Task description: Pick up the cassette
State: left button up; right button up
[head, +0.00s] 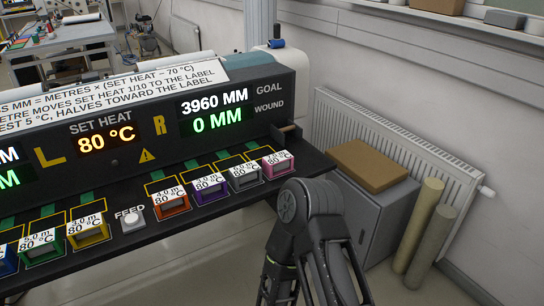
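Several coloured cassettes sit in a row along the front ledge of a dark machine (115,160). Left of the white FEED button (132,219) are a blue cassette (4,262), a green cassette (52,247) and a yellow cassette (90,236). Right of it are an orange cassette (172,206), a purple cassette (210,197), a grey cassette (244,183) and a pink cassette (277,167). Their labels read 80 °C. My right arm rises at the lower right, in front of the ledge's right end. Neither gripper shows.
The display reads set heat 80 °C, goal 3960 MM and wound 0 MM on the right. A grey cabinet (375,215) with a brown box (368,165) on top stands right of the machine. Two rolls (432,235) lean by the radiator (400,150). A bench stands behind left.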

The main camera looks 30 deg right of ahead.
aim_at(278, 164)
jog(key=i+l+u, duration=0.1)
jog(key=l+u, duration=0.15)
jog(key=l, duration=0.45)
jog(key=l+u, duration=0.25)
jog(key=l, duration=0.4)
jog(key=i, duration=0.05)
